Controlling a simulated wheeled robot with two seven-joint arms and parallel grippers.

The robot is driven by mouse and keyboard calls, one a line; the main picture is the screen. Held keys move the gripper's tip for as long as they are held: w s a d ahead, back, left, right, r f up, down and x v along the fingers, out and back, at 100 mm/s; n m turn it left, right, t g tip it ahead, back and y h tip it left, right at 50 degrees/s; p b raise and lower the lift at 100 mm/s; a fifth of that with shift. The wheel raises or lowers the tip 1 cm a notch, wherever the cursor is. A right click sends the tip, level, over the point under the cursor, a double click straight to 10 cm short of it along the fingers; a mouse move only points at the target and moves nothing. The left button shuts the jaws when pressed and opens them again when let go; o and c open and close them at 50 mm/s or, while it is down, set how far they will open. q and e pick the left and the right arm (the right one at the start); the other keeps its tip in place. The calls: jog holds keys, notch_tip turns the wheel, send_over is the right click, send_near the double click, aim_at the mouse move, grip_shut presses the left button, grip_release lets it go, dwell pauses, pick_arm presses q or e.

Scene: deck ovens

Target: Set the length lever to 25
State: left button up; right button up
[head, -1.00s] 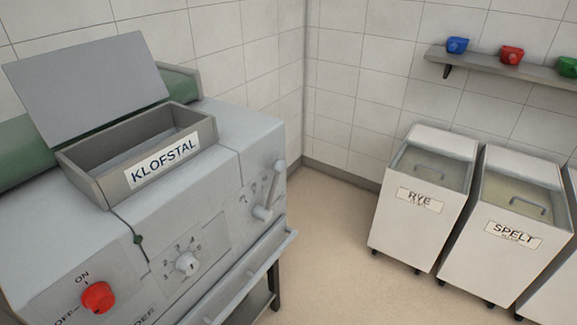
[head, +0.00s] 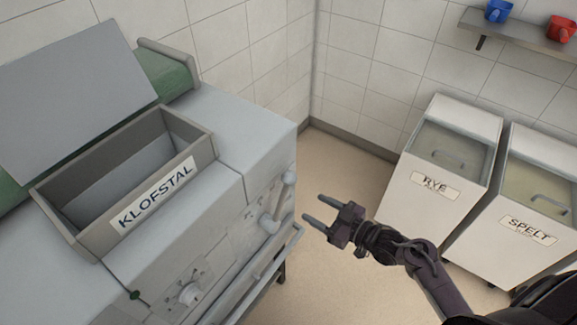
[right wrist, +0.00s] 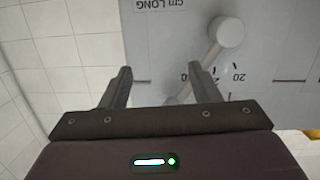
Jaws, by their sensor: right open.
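The length lever (head: 270,222) is a pale grey arm with a rounded knob on the machine's front, near its right end. In the right wrist view its round knob (right wrist: 228,32) is at the top, and the arm slants down behind a finger. The upside-down scale there shows "cm LONG" and a "20" (right wrist: 238,78); another mark is partly hidden, and I cannot tell the setting. My right gripper (head: 306,207) is open and empty, apart from the lever and to its right in the head view. Its fingers (right wrist: 160,70) point toward the panel. My left gripper is out of view.
The machine has an open hopper labelled KLOFSTAL (head: 155,197), a white dial (head: 190,293) and a long front rail (head: 262,268). The RYE bin (head: 435,185) and SPELT bin (head: 530,228) stand at right. Floor shows between machine and bins.

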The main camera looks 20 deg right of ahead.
aim_at(289, 178)
notch_tip(289, 178, up, 9)
jog(key=a+n+y, duration=0.2)
jog(key=p+x, duration=0.2)
jog(key=x, duration=0.4)
jog(key=shift+w+d+r, duration=0.1)
jog(key=shift+r, duration=0.05)
jog(key=shift+w+a+p, duration=0.35)
jog(key=shift+w+a, duration=0.1)
grip_shut()
